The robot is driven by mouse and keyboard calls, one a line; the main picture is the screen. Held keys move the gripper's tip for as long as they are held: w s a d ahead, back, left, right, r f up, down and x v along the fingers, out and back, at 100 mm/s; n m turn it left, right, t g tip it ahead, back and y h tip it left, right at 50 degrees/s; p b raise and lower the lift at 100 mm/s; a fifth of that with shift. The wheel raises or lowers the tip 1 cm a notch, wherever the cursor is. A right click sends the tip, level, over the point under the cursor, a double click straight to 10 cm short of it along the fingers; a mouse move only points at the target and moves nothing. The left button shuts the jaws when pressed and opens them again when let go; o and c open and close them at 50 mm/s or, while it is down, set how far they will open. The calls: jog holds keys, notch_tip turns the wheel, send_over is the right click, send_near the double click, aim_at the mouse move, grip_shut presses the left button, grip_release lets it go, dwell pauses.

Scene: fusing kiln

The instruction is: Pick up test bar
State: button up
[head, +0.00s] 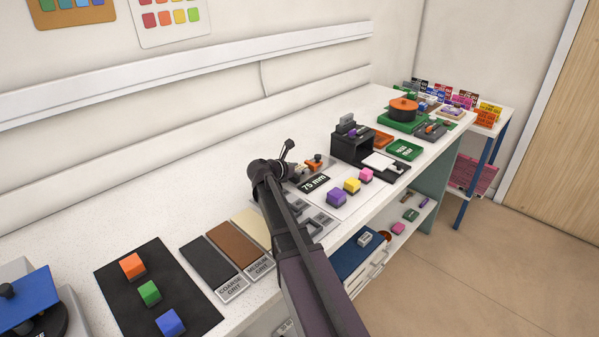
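My arm reaches from the bottom edge up over the white bench, and its dark end is near the middle of the head view. The small dark part there (288,150) seems to be my gripper, but I cannot make out its fingers or whether it holds anything. I cannot pick out the test bar for sure; my arm hides part of the bench. A black "75 mm" label (314,183) lies just right of my arm's end. A grey slotted piece (318,222) is partly hidden behind my arm.
Purple (336,197), yellow (352,185) and pink (366,174) blocks sit on a white sheet. Coarse and medium grit pads (209,262) and a black mat (187,313) with coloured blocks lie left. A black box stand (352,147) and orange pot (403,108) stand farther right.

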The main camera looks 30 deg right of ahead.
aim_at(299, 167)
grip_shut()
jog(key=shift+r, duration=0.2)
notch_tip(299, 167, up, 10)
jog(key=p, duration=1)
jog(key=shift+f, duration=0.2)
dwell(0.5)
